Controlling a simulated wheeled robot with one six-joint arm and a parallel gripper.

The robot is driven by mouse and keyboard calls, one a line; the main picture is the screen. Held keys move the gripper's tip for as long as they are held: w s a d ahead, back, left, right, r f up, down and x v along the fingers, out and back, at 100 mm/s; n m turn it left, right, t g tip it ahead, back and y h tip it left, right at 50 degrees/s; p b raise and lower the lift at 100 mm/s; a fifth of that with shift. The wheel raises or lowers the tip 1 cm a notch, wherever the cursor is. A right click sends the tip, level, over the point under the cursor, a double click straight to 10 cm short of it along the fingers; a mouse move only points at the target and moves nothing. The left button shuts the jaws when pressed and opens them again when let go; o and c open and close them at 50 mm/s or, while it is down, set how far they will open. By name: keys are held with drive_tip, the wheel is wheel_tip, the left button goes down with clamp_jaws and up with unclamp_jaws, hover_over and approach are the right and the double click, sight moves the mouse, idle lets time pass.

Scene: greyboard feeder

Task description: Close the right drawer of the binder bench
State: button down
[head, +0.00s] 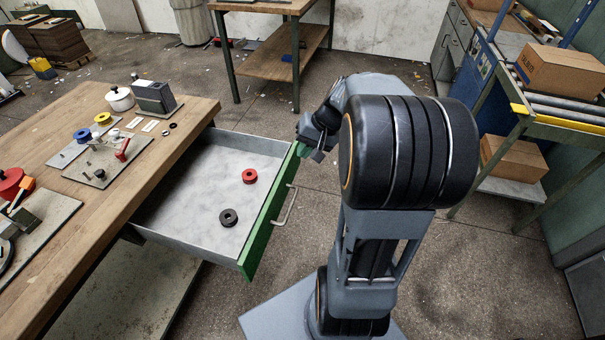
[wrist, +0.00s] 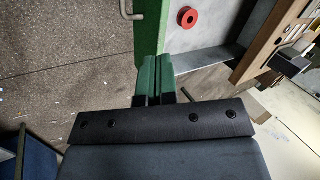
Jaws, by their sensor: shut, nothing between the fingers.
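The open drawer (head: 190,220) sticks out from the wooden binder bench (head: 60,130), with a grey tray and a green front (head: 262,232). Its bar handle (head: 287,207) is on the outer face; part of the handle (wrist: 130,10) shows in the wrist view. A red ring (head: 249,176) and a black ring (head: 228,217) lie inside. My gripper (head: 303,150) is at the far end of the green front, partly hidden by my arm. In the wrist view its green fingers (wrist: 158,60) are shut and empty, overlapping the green front's end; I cannot tell whether they touch it.
The bench top holds a white pot (head: 119,98), a grey box, rings and tools. Another table (head: 270,65) stands behind. A roller conveyor (head: 570,115) with cardboard boxes is at right. The floor beyond the drawer's front is clear apart from my base and arm.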

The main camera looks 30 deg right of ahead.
sight(296, 163)
drive_tip(key=w+d+f+m+t+y+b, duration=0.25)
drive_tip(key=d+f+m+b, duration=0.2)
drive_tip(key=d+f, duration=0.7)
drive_tip(key=shift+n+t+h, duration=0.45)
drive_tip(key=w+a+f, duration=0.1)
drive_tip(key=w, duration=0.1)
drive_tip(key=w+a+f+b, duration=0.1)
drive_tip(key=w+a+f, duration=0.1)
drive_tip(key=w, duration=0.1)
drive_tip(key=w+a+f+b, duration=0.1)
drive_tip(key=w+f, duration=0.1)
drive_tip(key=shift+w+a+f, duration=0.15)
drive_tip(key=shift+w+a, duration=0.05)
drive_tip(key=shift+a, duration=0.15)
drive_tip(key=shift+w+a, duration=0.35)
drive_tip(key=shift+w, duration=0.05)
drive_tip(key=shift+b, duration=0.3)
